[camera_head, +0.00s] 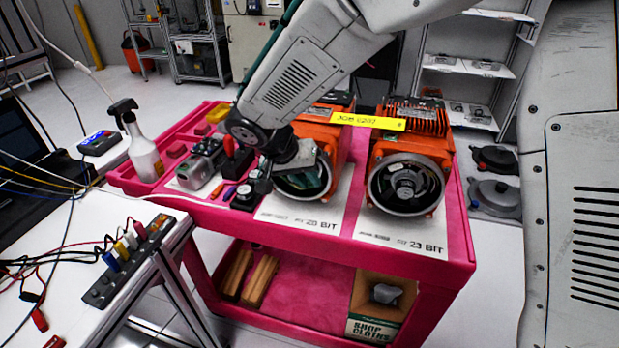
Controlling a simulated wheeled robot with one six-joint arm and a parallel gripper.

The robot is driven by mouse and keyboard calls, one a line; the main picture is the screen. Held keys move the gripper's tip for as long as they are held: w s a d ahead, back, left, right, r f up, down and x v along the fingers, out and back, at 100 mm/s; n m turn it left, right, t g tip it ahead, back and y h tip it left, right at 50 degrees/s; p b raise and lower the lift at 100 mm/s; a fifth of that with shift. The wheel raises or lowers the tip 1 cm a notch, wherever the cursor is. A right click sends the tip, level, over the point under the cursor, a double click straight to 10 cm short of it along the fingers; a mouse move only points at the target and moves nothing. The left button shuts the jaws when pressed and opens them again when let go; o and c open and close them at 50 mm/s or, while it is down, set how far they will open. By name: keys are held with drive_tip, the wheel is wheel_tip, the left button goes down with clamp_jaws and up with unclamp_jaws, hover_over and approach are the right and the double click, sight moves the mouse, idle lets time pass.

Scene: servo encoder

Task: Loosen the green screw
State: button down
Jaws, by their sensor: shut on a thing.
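I cannot make out the green screw in the head view. Two orange servo motors stand on the pink cart (456,252), each with a round open end facing me. My gripper (299,160) is at the open end of the left motor (322,138), partly in front of its ring. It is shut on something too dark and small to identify. A greenish surface (318,178) shows inside that ring, beside my gripper. The right motor (410,150) has a clear view of its dark ring and grey centre, with nothing touching it.
White sheets marked "23 BIT" (400,235) lie before the motors. Left on the cart are a grey device (200,163), small tools and a spray bottle (140,150). A bench with cables (125,262) stands at front left. The lower shelf holds wooden blocks (258,280) and a box (372,328).

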drive_tip(key=h, duration=0.2)
drive_tip(key=n+g+h, duration=0.1)
drive_tip(key=h, duration=0.1)
drive_tip(key=shift+w+a+f, duration=0.15)
drive_tip(key=shift+a+f, duration=0.15)
drive_tip(key=shift+a, duration=0.1)
drive_tip(key=shift+a+f+n+g+h, duration=0.2)
drive_tip(key=shift+n+g+h, duration=0.1)
drive_tip(key=shift+h, duration=0.9)
drive_tip(key=shift+a+f+n+g+h, duration=0.1)
drive_tip(key=shift+f+n+g+h, duration=0.15)
drive_tip(key=shift+h, duration=0.95)
drive_tip(key=shift+r, duration=0.1)
drive_tip(key=shift+d, duration=0.1)
drive_tip(key=c, duration=1.6)
unclamp_jaws()
drive_tip(key=shift+w, duration=0.1)
drive_tip(key=shift+o, duration=0.2)
drive_tip(key=v, duration=0.7)
drive_tip(key=shift+a, duration=0.35)
